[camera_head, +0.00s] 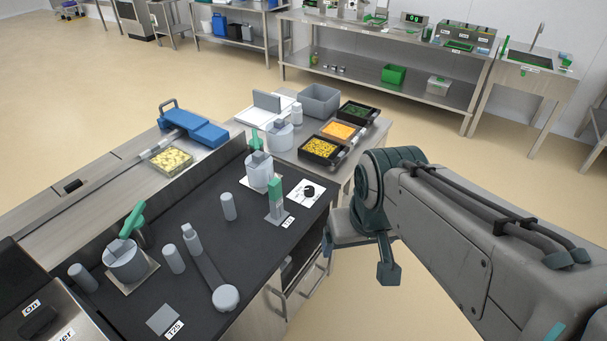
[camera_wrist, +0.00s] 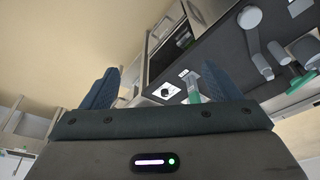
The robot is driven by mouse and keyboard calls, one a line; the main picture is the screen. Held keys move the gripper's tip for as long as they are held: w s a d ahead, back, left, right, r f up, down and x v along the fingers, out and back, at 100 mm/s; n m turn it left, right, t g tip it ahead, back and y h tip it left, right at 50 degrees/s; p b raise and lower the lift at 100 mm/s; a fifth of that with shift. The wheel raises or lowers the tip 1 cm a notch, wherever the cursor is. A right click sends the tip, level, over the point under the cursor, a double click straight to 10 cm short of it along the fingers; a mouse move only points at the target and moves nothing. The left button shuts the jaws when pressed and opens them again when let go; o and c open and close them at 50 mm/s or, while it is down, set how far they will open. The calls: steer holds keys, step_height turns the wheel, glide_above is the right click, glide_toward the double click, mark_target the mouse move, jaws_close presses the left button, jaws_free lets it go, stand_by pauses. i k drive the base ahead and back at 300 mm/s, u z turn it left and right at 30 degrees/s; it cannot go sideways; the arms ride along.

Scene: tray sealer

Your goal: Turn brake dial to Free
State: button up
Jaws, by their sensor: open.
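A small black dial (camera_head: 308,190) sits on a white plate (camera_head: 298,197) at the right edge of the dark worktop, and I take it for the brake dial. Its markings are too small to read, so I cannot tell its setting. The dial also shows in the wrist view (camera_wrist: 165,92), between my two fingers but farther off. My gripper (camera_head: 358,258) is open and empty, off the worktop's right edge, to the right of the dial and apart from it. Its spread fingers show in the wrist view (camera_wrist: 160,82).
A green-topped upright lever (camera_head: 275,200) stands just left of the dial. Grey cylinders and green-handled valves (camera_head: 126,255) crowd the worktop. Food trays (camera_head: 322,149) and a grey bin (camera_head: 318,101) lie behind. Open floor is right of the bench.

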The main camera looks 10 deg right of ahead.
mark_target(309, 191)
steer(key=u, duration=0.05)
steer(key=k, duration=0.65)
steer(key=z, duration=0.55)
steer(key=i, duration=1.4)
steer(key=u, duration=0.35)
